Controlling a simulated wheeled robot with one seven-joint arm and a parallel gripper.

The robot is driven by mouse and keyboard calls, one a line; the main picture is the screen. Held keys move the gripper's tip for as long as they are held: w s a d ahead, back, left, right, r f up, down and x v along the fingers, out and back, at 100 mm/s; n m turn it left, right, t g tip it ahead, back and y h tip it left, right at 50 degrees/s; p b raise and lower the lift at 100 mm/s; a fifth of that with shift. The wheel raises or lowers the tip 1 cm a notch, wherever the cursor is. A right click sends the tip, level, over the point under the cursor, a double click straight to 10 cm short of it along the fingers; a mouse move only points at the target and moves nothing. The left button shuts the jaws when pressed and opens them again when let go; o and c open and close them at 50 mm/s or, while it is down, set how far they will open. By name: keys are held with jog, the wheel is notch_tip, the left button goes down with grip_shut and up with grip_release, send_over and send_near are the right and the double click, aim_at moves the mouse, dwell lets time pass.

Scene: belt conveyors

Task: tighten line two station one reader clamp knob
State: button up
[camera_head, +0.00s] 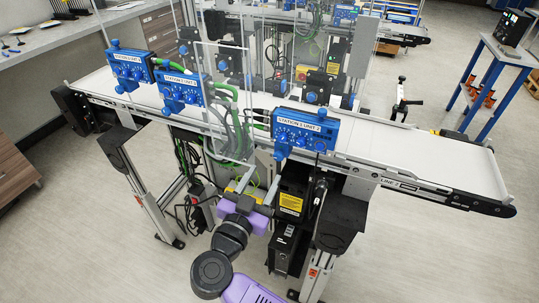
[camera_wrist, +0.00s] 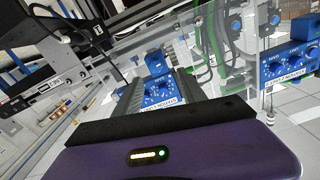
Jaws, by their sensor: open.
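Three blue station boxes stand along the near belt: a left box (camera_head: 130,66), a middle box (camera_head: 183,89) and a right box (camera_head: 305,132). Their labels are small; the right one reads as line 2, but its station number is unclear. Blue knobs sit on and around the boxes, and I cannot tell which is the clamp knob. My gripper (camera_head: 257,187) is open and empty, low in front of the belt, left of and below the right box. In the wrist view a blue panel (camera_wrist: 160,94) shows beyond and between the fingers, apart from them. A second panel (camera_wrist: 290,66) is at right.
The white belt (camera_head: 445,160) runs behind the boxes. Clear upright panes and green cables (camera_head: 227,92) are near the gripper. A black unit with a yellow label (camera_head: 291,203) stands just right of it. A blue-framed stand (camera_head: 490,75) is at far right. Open floor lies at lower right.

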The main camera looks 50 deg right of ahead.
aim_at(278, 157)
jog(key=shift+n, duration=0.3)
jog(key=x, duration=0.5)
jog(key=p+x, duration=0.1)
jog(key=x, duration=0.1)
jog(key=shift+s+d, duration=0.25)
jog(key=shift+d, duration=0.3)
jog(key=shift+c, duration=0.2)
grip_shut()
